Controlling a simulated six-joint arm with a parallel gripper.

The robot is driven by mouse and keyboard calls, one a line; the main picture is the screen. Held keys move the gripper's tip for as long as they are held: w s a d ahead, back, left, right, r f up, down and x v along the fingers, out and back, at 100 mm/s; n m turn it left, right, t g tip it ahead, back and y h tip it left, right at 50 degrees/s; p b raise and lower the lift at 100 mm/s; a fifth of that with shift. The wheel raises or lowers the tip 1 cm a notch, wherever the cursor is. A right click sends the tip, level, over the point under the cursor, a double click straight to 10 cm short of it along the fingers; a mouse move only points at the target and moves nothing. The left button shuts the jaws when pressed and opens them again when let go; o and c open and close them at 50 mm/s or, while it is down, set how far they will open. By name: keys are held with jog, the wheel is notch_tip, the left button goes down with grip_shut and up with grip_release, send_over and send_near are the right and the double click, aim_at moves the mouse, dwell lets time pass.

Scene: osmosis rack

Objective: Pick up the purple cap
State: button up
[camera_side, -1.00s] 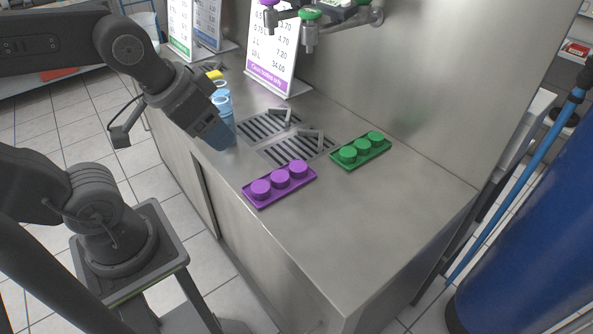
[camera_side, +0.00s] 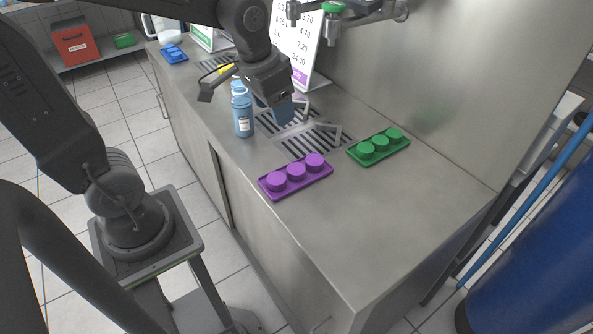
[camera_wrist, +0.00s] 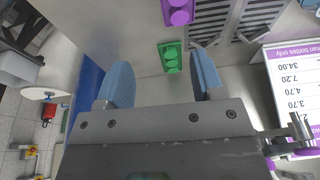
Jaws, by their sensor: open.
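In the wrist view, one full purple cap (camera_wrist: 180,17) and part of another show at the top edge; the rest of the tray is cut off.
A green tray with green caps (camera_side: 380,142) lies right of the purple tray. A blue bottle (camera_side: 243,115) stands left of my gripper. A price sign (camera_side: 300,48) and taps (camera_side: 362,14) are behind. The counter's right part is clear.

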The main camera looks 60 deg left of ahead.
aim_at(296, 168)
jog(key=w+a+f+g, duration=0.3)
jog(key=w+a+f, duration=0.2)
jog(key=w+f, duration=0.4)
jog(key=f, duration=0.9)
jog(key=s+f, duration=0.1)
jog(key=f, duration=0.4)
jog(key=shift+d+f, duration=0.25)
jog(key=shift+f, duration=0.1)
jog(key=c, duration=0.6)
